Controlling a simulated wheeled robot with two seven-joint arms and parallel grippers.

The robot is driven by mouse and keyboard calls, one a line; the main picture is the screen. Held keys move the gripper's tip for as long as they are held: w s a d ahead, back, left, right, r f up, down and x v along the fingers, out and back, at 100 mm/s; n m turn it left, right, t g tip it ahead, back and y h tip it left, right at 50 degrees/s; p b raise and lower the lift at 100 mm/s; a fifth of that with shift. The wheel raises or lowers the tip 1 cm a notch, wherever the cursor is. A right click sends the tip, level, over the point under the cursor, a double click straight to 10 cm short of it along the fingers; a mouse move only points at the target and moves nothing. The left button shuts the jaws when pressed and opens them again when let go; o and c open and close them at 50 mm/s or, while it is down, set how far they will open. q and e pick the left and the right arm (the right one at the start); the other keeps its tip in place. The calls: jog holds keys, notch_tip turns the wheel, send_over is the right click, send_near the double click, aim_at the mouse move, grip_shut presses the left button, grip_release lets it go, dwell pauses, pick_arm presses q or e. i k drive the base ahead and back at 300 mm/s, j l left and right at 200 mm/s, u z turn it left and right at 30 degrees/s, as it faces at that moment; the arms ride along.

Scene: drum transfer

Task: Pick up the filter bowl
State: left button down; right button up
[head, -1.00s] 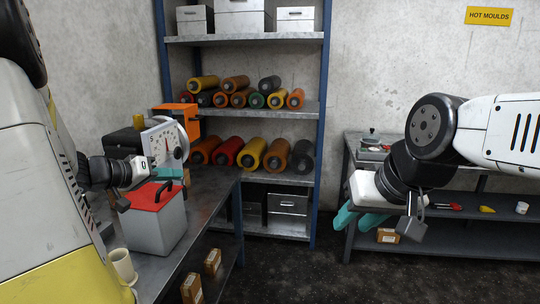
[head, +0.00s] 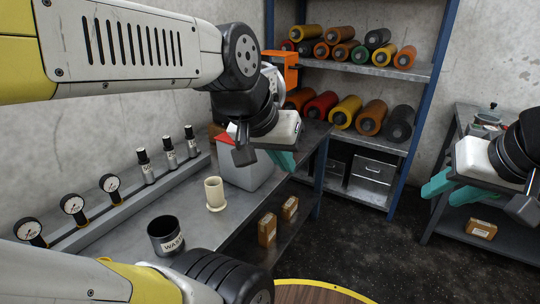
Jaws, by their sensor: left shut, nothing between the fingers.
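A cream, cup-shaped piece with a flared foot (head: 214,193), which looks like the filter bowl, stands upright on the grey metal bench (head: 130,236). My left gripper (head: 284,160) hangs in the air to the right of it and higher in the picture, apart from it. Its teal fingers are together with nothing between them. My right gripper (head: 450,190) is at the right edge of the view, far from the bench. Its two teal fingers are apart and empty.
A black WASTE cup (head: 165,240) stands in front of the cream piece. A grey box (head: 243,176) stands behind it, partly hidden by my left gripper. Gauges (head: 73,205) and small bottles (head: 168,152) line the back. A yellow-rimmed round brown surface (head: 318,294) lies below.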

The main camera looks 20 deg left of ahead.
aim_at(217, 202)
jog(key=u, duration=1.4)
